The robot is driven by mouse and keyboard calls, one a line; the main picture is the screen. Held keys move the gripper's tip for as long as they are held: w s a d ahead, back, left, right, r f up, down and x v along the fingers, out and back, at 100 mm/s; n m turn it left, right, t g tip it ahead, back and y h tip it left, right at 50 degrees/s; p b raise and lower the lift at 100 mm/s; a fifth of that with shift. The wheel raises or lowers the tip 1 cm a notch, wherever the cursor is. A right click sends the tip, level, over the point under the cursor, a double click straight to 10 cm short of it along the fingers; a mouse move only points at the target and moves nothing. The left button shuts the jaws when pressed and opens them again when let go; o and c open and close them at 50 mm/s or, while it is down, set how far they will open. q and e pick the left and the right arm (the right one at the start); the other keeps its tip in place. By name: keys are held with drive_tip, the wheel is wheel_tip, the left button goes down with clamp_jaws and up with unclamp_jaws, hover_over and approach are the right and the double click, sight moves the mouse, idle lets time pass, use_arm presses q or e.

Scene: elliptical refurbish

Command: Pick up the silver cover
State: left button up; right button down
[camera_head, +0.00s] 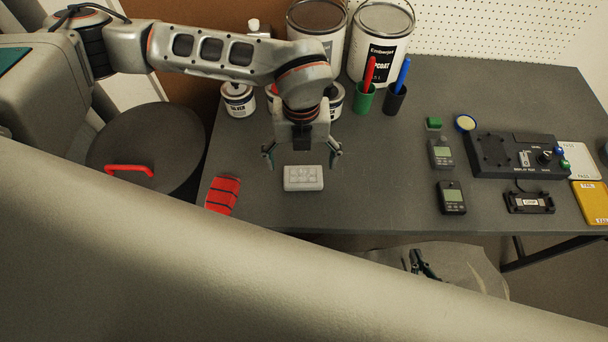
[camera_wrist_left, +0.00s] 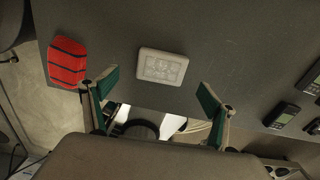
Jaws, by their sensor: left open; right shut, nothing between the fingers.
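The silver cover (camera_head: 303,178) is a small pale grey rectangular block with rounded corners and a raised pattern on top. It lies flat on the grey table. It also shows in the left wrist view (camera_wrist_left: 162,66), beyond the fingertips and between their lines. My left gripper (camera_head: 302,152) is open and empty, pointing down at the table just behind the cover in the head view. Its two green-padded fingers (camera_wrist_left: 160,90) are spread wide in the wrist view. My right gripper (camera_head: 424,266) is shut and empty, below the table's front edge in the head view.
A red ribbed block (camera_head: 222,195) lies left of the cover near the table's edge. Paint cans (camera_head: 380,45) and pen cups (camera_head: 364,99) stand behind. Handheld meters (camera_head: 452,197) and a black test box (camera_head: 515,155) are at the right. The table between cover and meters is clear.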

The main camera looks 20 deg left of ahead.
sight(303, 175)
use_arm(q)
wheel_tip(303, 175, down, 5)
drive_tip(key=shift+w+d+f, duration=0.1)
drive_tip(key=shift+f, duration=0.05)
drive_tip(key=c, duration=1.4)
